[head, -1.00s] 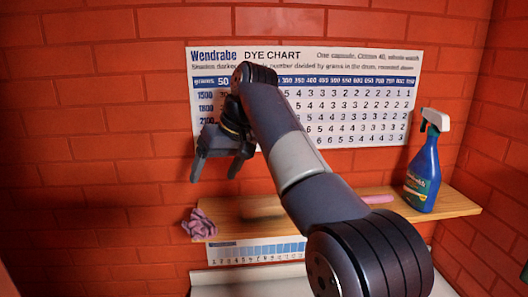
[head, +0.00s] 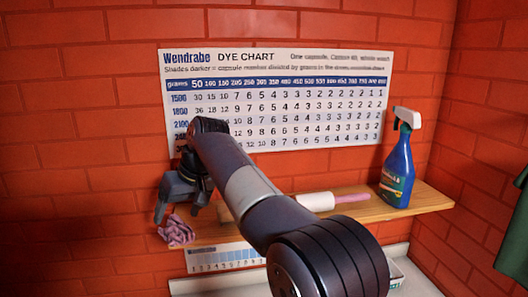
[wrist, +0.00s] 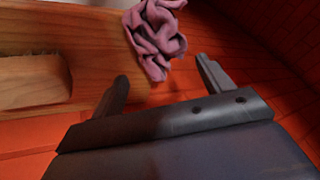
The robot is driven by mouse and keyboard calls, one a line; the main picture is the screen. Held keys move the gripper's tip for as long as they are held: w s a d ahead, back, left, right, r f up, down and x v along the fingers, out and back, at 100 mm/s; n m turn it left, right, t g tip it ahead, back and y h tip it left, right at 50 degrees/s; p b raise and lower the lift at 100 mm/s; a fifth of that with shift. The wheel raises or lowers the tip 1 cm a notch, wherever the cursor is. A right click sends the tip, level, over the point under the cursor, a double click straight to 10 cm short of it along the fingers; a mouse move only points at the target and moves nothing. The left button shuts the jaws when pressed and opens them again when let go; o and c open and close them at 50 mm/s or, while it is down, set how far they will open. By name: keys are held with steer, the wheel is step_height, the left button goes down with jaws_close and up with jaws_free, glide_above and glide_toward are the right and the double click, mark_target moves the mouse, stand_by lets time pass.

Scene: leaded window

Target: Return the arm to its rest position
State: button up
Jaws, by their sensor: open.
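My arm reaches up from the lower right of the head view and bends down at its end. My gripper (head: 177,218) points down in front of the left end of the wooden shelf, its two fingers apart. In the wrist view my gripper (wrist: 160,75) also shows open, with nothing between its fingers. A crumpled pink cloth (wrist: 154,35) lies beyond the fingertips at the shelf's end; in the head view the cloth (head: 176,231) is just below the gripper. I cannot tell whether they touch.
The wooden shelf (head: 420,197) carries a blue spray bottle (head: 397,165) at right and a white roller with a pink handle (head: 318,201). A dye chart (head: 330,130) hangs on the red brick wall. A white surface (head: 205,286) lies below. Dark green fabric (head: 513,245) shows at far right.

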steer(key=shift+r, duration=0.1)
steer(key=shift+r, duration=0.35)
steer(key=p+v, duration=0.2)
steer(key=v, duration=1.1)
steer(key=x, duration=0.4)
steer(key=b+x, duration=0.1)
steer(key=x, duration=0.4)
steer(key=b+x, duration=0.1)
steer(key=x, duration=0.4)
steer(key=shift+d+f, duration=0.2)
steer(key=shift+f, duration=0.15)
step_height(320, 180, up, 11)
steer(key=p, duration=0.3)
steer(key=w+d+f+m+t+h+b, duration=0.15)
steer(key=w+d+m, duration=0.25)
steer(key=d+m, duration=0.5)
steer(key=w+d+f+m+t+h+b, duration=0.1)
steer(key=w+d+m+t+h+b, duration=0.3)
steer(key=d, duration=0.8)
steer(key=shift+s+d+f+m+g+y+p, duration=0.15)
steer(key=shift+d+f+m+g+p, duration=0.15)
steer(key=shift+f, duration=0.5)
steer(key=shift+s+d+f+m+g+p, duration=0.2)
steer(key=shift+f+m, duration=0.25)
steer(key=shift+f, duration=0.3)
steer(key=shift+s+d+f+m+g+y+p, duration=0.1)
steer(key=shift+d+f+m+g, duration=0.2)
steer(key=shift+f, duration=0.5)
